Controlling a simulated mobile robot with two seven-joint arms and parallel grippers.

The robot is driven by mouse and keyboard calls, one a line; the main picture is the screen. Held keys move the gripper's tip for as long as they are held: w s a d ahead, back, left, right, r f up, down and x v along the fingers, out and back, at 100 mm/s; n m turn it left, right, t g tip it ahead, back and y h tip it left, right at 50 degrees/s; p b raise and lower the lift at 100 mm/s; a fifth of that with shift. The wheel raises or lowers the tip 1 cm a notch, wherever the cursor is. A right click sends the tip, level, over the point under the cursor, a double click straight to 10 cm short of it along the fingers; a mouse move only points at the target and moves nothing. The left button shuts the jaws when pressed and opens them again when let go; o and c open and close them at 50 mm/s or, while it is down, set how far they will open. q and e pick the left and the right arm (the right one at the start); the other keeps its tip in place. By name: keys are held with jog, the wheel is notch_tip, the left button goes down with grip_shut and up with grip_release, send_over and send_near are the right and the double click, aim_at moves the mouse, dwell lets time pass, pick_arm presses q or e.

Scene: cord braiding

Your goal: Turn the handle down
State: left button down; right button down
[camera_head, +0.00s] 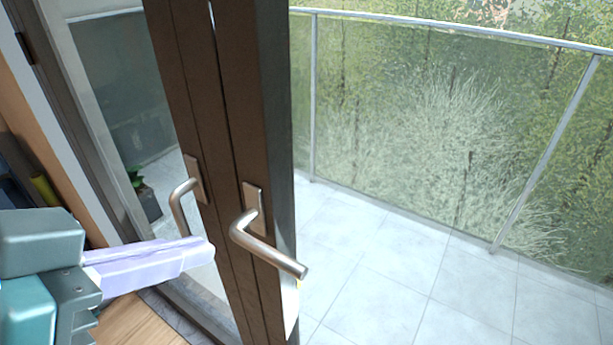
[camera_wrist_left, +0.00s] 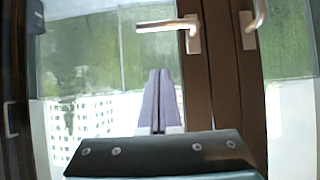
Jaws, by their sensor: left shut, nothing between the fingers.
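Two brushed-metal lever handles sit on dark brown door frames. In the head view the right handle (camera_head: 268,253) has its lever slanting down to the right, and the left handle (camera_head: 179,205) curves down from its plate. My left gripper (camera_head: 208,250), with pale purple fingers, is shut and empty. Its tips appear just below the left handle and left of the right handle, with a gap to the right lever. In the left wrist view the fingertips (camera_wrist_left: 160,72) point up below a horizontal lever (camera_wrist_left: 165,25); a second handle (camera_wrist_left: 257,14) is cut off at the top. My right gripper is out of view.
The brown door frame (camera_head: 230,130) stands upright in the middle of the head view. Beyond it lie a tiled balcony floor (camera_head: 400,270) and a glass railing (camera_head: 420,120). A potted plant (camera_head: 147,200) stands behind the glass at left.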

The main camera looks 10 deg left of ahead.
pick_arm(q)
send_over(261, 254)
jog(key=s, duration=0.3)
notch_tip(261, 254, down, 5)
jog(key=shift+w+d+f+b, duration=0.15)
jog(key=shift+d+f, duration=0.05)
jog(key=shift+f, duration=0.5)
jog(key=shift+w+d+f+b, duration=0.1)
jog(key=shift+d+f+b, duration=0.1)
jog(key=shift+f, duration=0.55)
jog(key=shift+w+d+f+b, duration=0.15)
jog(key=shift+d+f, duration=0.05)
jog(key=shift+f, duration=0.5)
